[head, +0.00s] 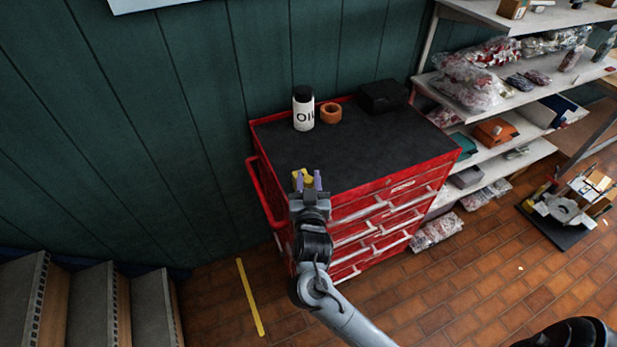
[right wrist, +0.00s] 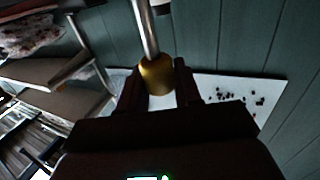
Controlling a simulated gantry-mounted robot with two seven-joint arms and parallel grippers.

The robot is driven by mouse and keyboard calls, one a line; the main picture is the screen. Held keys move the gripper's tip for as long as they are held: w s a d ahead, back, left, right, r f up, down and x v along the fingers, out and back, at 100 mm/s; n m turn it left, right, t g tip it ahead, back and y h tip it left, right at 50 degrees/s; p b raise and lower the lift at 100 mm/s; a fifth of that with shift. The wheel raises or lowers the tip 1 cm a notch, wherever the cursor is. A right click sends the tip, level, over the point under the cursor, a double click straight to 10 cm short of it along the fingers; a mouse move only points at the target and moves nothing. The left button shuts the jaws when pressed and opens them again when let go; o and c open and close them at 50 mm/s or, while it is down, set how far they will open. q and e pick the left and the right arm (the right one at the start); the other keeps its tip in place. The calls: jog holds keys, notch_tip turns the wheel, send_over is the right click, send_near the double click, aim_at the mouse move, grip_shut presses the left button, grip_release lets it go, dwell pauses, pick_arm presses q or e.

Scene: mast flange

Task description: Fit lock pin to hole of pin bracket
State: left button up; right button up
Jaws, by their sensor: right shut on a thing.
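My right gripper (head: 307,183) is raised in front of the red tool cabinet in the head view. It is shut on the lock pin (head: 302,178), of which only a small yellow part shows there. In the right wrist view the pin's brass-coloured end (right wrist: 156,76) sits between the two fingers (right wrist: 160,92), and its silver shaft (right wrist: 145,28) runs up out of the picture. I cannot make out the pin bracket or its hole for certain. A grey and yellow assembly (head: 565,208) stands on a dark base on the floor at the far right, well apart from the gripper. My left gripper is not in view.
The red cabinet (head: 402,205) has a black top with an oil bottle (head: 303,110), an orange roll (head: 330,112) and a black box (head: 382,97). Loaded shelves (head: 497,82) stand to its right. Steps (head: 85,300) are at lower left. Tiled floor is open between cabinet and assembly.

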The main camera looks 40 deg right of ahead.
jog(key=shift+f+b, duration=0.7)
jog(key=shift+f, duration=0.85)
jog(key=shift+p, duration=0.35)
jog(key=shift+p, duration=0.3)
dwell(0.6)
jog(key=shift+p, duration=0.3)
jog(key=shift+f+b, duration=0.35)
jog(key=shift+f, duration=0.2)
dwell(0.5)
jog(key=shift+f+b, duration=0.55)
jog(key=shift+f, duration=0.35)
